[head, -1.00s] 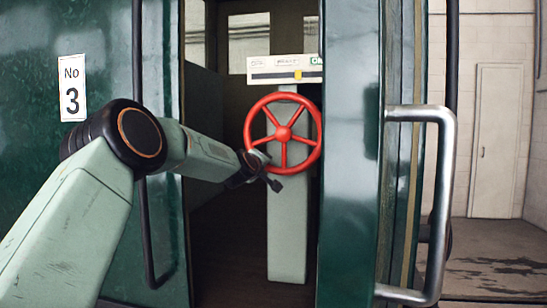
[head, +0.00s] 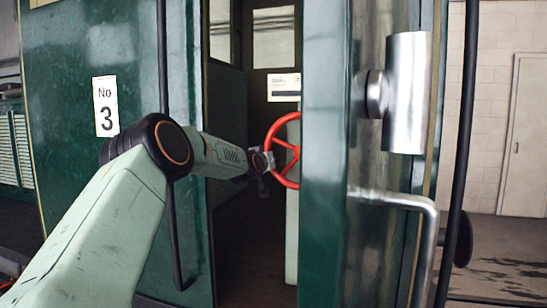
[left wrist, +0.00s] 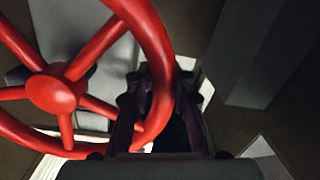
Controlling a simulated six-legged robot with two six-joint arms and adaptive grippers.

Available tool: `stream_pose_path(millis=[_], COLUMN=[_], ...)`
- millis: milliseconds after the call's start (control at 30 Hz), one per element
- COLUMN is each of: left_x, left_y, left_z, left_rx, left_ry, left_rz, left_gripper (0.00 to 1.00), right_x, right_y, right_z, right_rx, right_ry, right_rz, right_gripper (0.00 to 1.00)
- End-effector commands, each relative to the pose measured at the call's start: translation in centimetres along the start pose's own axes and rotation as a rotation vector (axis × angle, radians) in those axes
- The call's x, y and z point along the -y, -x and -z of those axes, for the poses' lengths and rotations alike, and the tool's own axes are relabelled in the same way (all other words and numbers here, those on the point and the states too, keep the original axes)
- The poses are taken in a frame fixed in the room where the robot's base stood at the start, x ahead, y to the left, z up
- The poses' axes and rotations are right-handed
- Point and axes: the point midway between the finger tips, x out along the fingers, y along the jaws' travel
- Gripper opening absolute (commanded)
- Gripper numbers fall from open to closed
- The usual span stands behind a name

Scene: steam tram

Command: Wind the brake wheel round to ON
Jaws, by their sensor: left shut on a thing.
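The red brake wheel (head: 273,133) stands inside the doorway on a pale column (head: 292,215). Its right part is hidden behind the green door post in the head view. My left gripper (head: 262,163) is at the left side of its rim. In the left wrist view the wheel (left wrist: 55,92) fills the left side, and my left gripper (left wrist: 160,110) has its fingers on either side of the rim, shut on it. The indicator plate (head: 284,86) above the wheel shows only its left part; its pointer and ON mark are hidden. My right gripper is not in view.
The green door post (head: 327,180) stands close to the right of the wheel. A silver cylinder (head: 405,95) and a bent metal handrail (head: 428,240) stick out at the right. A dark vertical rail (head: 163,60) runs left of the doorway, near my arm.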

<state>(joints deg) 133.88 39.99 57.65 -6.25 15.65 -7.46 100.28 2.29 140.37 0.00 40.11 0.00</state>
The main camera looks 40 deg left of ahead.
Motion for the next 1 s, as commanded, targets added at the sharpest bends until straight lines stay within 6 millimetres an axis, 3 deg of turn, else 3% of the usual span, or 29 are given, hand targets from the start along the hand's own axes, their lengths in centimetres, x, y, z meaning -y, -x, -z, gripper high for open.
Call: stream_pose_path(millis=[667, 700, 1000], left_x=[-0.13, -0.18, -0.23], left_y=[0.13, 0.16, 0.16], left_z=[0.53, 0.52, 0.53], left_rx=[-0.005, -0.005, -0.005], left_ry=[-0.045, -0.046, -0.044], left_rz=[0.003, 0.003, 0.003], left_gripper=[0.00, 0.24, 0.46], right_x=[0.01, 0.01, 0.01], right_y=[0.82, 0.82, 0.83], right_z=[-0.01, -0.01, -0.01], right_rx=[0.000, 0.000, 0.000], right_ry=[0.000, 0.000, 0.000], right_rz=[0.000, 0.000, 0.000], right_gripper=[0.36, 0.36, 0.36])
